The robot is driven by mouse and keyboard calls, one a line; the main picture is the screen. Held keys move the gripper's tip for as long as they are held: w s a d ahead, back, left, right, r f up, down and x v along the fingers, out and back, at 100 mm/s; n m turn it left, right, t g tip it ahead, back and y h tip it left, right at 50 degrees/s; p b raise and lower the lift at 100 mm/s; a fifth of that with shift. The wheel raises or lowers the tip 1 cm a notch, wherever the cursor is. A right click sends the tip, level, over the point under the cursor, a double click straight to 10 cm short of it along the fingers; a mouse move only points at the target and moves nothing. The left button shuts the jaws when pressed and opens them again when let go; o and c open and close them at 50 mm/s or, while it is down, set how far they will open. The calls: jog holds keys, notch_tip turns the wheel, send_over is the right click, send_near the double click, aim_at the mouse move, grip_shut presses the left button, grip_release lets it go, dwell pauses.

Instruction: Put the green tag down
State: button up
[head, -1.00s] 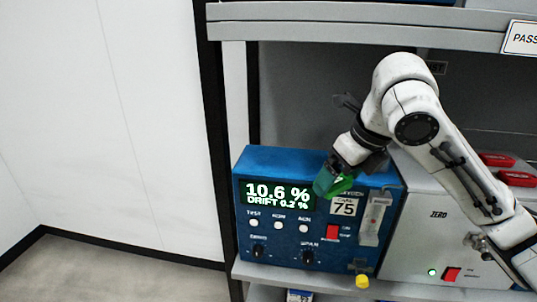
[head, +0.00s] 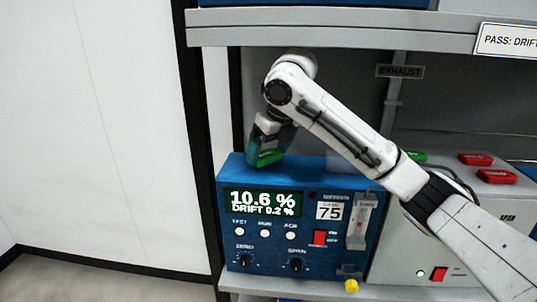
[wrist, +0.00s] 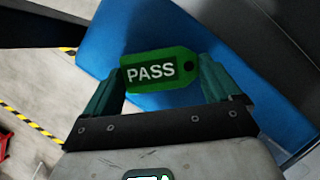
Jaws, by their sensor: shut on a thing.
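The green tag (wrist: 152,88), with white "PASS" lettering and a small hole at one end, is held between the fingers of my gripper (wrist: 163,92). In the head view the tag (head: 265,158) and my gripper (head: 268,148) are at the top left of the blue analyser (head: 228,262). The analyser's blue top (wrist: 110,45) lies beyond the tag in the wrist view. I cannot tell whether the tag touches it. The analyser display reads 10.6 % and drift 0.2 %.
A grey shelf edge (head: 330,36) runs above my arm, with a "PASS: DRIFT" sign (head: 508,40) at right. Red tags (head: 497,176) and another green piece (head: 412,157) lie on the grey unit (head: 395,265). A dark upright (head: 200,120) stands left of the analyser.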

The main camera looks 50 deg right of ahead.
jog(key=shift+f+b, duration=0.75)
jog(key=shift+f, duration=0.15)
jog(key=o, duration=0.7)
jog(key=shift+o, duration=0.2)
jog(key=shift+r, duration=0.45)
jog(key=s+a+b, duration=0.1)
jog(key=s, duration=1.1)
jog(key=shift+s+a+r, duration=0.15)
jog(key=shift+a+r, duration=0.1)
